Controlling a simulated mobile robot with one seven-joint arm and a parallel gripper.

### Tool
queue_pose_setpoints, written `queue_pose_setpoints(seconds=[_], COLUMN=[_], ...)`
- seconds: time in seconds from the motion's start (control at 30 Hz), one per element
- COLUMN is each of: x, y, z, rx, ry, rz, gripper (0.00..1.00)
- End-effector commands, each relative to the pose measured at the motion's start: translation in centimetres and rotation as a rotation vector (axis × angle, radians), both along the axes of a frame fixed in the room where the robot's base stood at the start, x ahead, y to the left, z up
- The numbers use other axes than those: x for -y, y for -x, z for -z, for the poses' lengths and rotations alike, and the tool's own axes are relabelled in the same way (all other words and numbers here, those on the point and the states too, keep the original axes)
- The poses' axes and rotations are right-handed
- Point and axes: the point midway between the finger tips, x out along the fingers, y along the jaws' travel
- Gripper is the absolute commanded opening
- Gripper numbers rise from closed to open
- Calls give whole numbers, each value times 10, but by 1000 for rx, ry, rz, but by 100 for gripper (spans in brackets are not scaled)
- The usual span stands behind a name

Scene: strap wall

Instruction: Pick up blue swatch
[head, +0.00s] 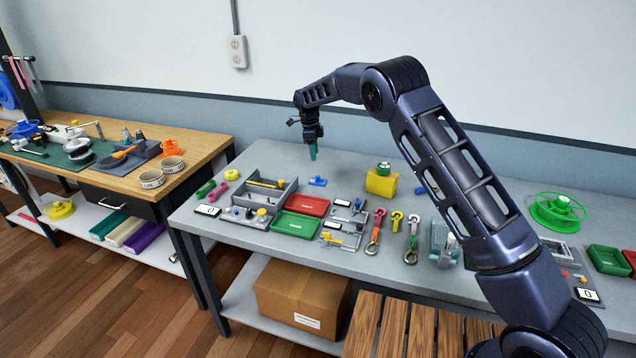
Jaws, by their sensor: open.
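A small flat blue piece (317,181) lies on the grey table, behind the red tray, with a small raised part on top. It looks like the blue swatch, but it is too small to be sure. My gripper (313,153) points down with teal fingertips, above and slightly left of the blue piece in the picture. It is apart from the piece and holds nothing that I can see. The gap between the fingers is hard to make out from here. Another blue item (426,189) lies farther right, partly hidden by my arm.
A grey divided box (262,190), a red tray (306,206) and a green tray (295,225) stand in front. A yellow block (381,183) with a green-topped piece stands right of the blue piece. Hooks and straps (411,240) lie farther right. Bare table (345,165) shows behind.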

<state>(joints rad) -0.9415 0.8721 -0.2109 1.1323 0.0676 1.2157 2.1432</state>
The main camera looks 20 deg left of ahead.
Motion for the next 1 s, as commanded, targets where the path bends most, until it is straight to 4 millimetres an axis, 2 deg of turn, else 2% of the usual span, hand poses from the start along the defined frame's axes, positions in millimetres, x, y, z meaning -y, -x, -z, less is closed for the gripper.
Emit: queue_pose_setpoints(seconds=[0.23, 0.5, 0.77, 1.0], x=[-3, 2, 7, 14], y=[2, 1, 1, 1], z=[18, 55, 71, 102], rx=[0, -1, -1, -2], ry=[4, 4, 4, 4], rz=[7, 6, 6, 5], gripper=[43, 43, 43, 43])
